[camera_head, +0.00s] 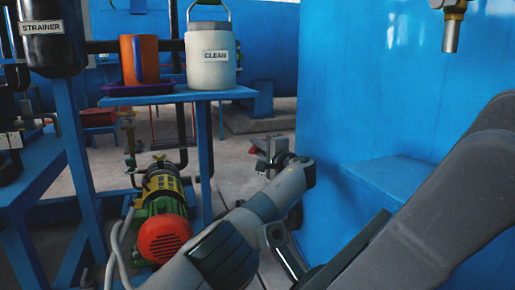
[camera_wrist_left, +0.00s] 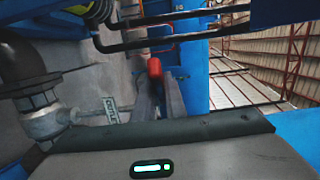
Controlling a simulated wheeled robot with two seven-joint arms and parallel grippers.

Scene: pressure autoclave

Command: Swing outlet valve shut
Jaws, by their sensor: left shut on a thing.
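My left gripper (camera_head: 268,157) is low in the middle of the head view, left of the big blue wall. In the left wrist view its two fingers (camera_wrist_left: 158,88) are closed on the red handle (camera_wrist_left: 154,68) of the outlet valve. A small red bit of this handle (camera_head: 253,149) shows at the fingertips in the head view. A white OUTLET label (camera_wrist_left: 112,110) hangs beside a grey valve body and pipe (camera_wrist_left: 48,122) left of the fingers. The fingers cover part of the handle. My right gripper is out of view.
A blue stand (camera_head: 170,96) holds an orange cup (camera_head: 139,60) on a purple tray and a white CLEAN canister (camera_head: 211,62). A green and yellow pump with a red end (camera_head: 165,238) sits below. The blue tank wall (camera_head: 385,90) is close on the right.

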